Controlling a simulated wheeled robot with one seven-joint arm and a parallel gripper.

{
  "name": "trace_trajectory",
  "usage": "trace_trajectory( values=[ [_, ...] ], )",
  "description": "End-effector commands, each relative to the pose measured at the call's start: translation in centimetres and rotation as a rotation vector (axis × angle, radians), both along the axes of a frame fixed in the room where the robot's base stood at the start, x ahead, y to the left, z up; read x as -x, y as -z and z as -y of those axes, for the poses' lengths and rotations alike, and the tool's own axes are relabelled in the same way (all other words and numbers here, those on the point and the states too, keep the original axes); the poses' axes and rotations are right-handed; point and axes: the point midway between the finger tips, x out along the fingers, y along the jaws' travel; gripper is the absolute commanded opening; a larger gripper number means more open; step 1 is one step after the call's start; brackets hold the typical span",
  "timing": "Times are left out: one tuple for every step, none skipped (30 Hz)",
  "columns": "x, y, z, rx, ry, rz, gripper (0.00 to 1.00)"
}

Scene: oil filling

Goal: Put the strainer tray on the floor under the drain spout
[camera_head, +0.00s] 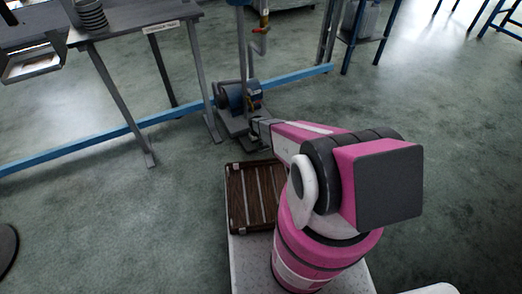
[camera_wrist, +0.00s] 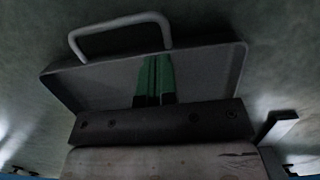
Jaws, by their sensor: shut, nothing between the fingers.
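A grey tray with a raised rim and a looped handle (camera_wrist: 120,32) fills the middle of the wrist view; I take it to be the strainer tray (camera_wrist: 100,83). In the head view a grey flat piece, probably the same tray (camera_head: 236,127), lies low by the blue motor-like unit. My gripper (camera_head: 255,128) is over its right side. In the wrist view my green fingers (camera_wrist: 157,62) are together and empty, in front of the tray. The pipe with the drain spout (camera_head: 258,47) comes down above this area. Whether the tray is directly under the spout I cannot tell.
The blue motor-like unit (camera_head: 236,95) stands by a blue floor rail (camera_head: 300,76). A grey table (camera_head: 135,20) with stacked dark rings (camera_head: 91,14) is at left. A slatted brown rack (camera_head: 252,200) is near my base.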

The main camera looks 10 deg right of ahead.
Motion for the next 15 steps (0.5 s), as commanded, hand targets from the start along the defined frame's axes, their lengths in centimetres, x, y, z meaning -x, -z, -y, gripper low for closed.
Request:
trace_trajectory(
  values=[
    [-1.0,0.7,-0.2,-0.002,0.000,0.008,0.00],
    [-1.0,0.7,-0.3,-0.002,0.000,0.008,0.00],
    [-1.0,0.6,-0.3,-0.002,0.001,0.007,0.00],
    [-0.9,0.6,-0.3,-0.002,0.001,0.007,0.00],
    [-0.9,0.6,-0.3,-0.002,0.001,0.007,0.00],
    [-0.9,0.6,-0.2,-0.002,0.001,0.007,0.00],
    [-0.9,0.6,-0.2,-0.002,0.001,0.007,0.00],
    [-0.9,0.6,-0.3,-0.002,0.001,0.007,0.00],
    [-0.9,0.6,-0.2,-0.002,0.001,0.007,0.00],
    [-0.8,0.6,-0.2,-0.002,0.001,0.007,0.00],
    [-0.8,0.5,-0.2,-0.002,0.001,0.007,0.00],
    [-0.8,0.4,-0.2,-0.002,0.001,0.007,0.00],
    [-0.8,0.2,-0.2,-0.002,0.001,0.007,0.00],
    [-0.8,0.0,-0.2,-0.002,0.001,0.008,0.00],
    [-0.8,-0.4,-0.2,-0.002,0.001,0.008,0.00]
  ],
)
